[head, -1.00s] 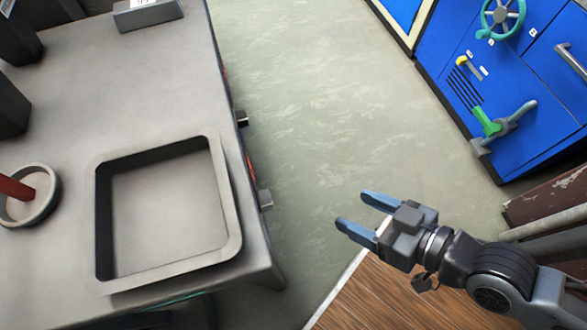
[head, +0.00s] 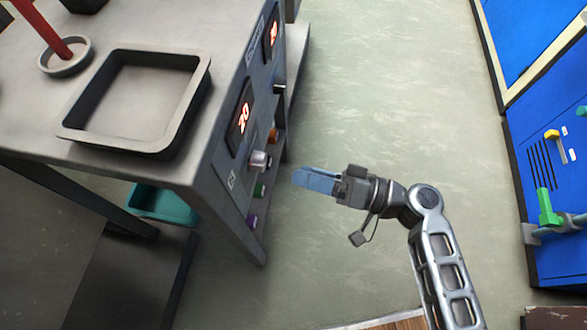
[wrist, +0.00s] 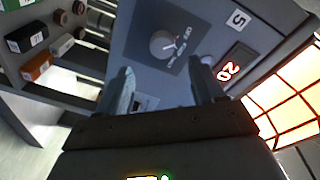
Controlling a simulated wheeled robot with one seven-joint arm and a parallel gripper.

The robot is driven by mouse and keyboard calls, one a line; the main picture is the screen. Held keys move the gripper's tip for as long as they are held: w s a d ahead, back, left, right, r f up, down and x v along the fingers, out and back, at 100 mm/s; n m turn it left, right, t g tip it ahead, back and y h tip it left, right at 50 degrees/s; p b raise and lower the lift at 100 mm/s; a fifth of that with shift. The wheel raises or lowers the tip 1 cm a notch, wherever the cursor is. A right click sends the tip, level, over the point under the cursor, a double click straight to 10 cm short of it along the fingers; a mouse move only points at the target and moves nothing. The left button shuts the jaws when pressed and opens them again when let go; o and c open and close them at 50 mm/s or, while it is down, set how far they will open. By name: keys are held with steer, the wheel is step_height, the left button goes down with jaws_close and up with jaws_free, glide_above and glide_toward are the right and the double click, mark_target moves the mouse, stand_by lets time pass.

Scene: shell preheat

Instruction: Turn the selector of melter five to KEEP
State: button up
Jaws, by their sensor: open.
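The selector (wrist: 163,43), a round pale knob on a dark square plate, sits on the grey melter front in the wrist view. A white label with 5 (wrist: 238,19) and a lit red display reading 20 (wrist: 228,70) are beside it. The knob carries a small reddish mark; the words on its plate are too small to read. In the head view a knob (head: 258,160) sticks out below a display with 20 (head: 242,118). My gripper (head: 299,178) is open and empty, a little right of that knob and apart from it. In the wrist view its fingers (wrist: 162,80) straddle the space before the selector.
The melter bench has a square basin (head: 135,100) on top and a second red display (head: 271,35) farther along. Shelves below hold small coloured boxes (wrist: 38,66). Blue cabinets (head: 550,130) stand at right. The floor between is clear.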

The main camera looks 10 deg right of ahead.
mark_target(265, 163)
steer(key=x, duration=0.7)
steer(key=shift+w+a+r, duration=0.2)
steer(key=shift+a, duration=0.1)
steer(key=shift+c, duration=0.2)
steer(key=c, duration=1)
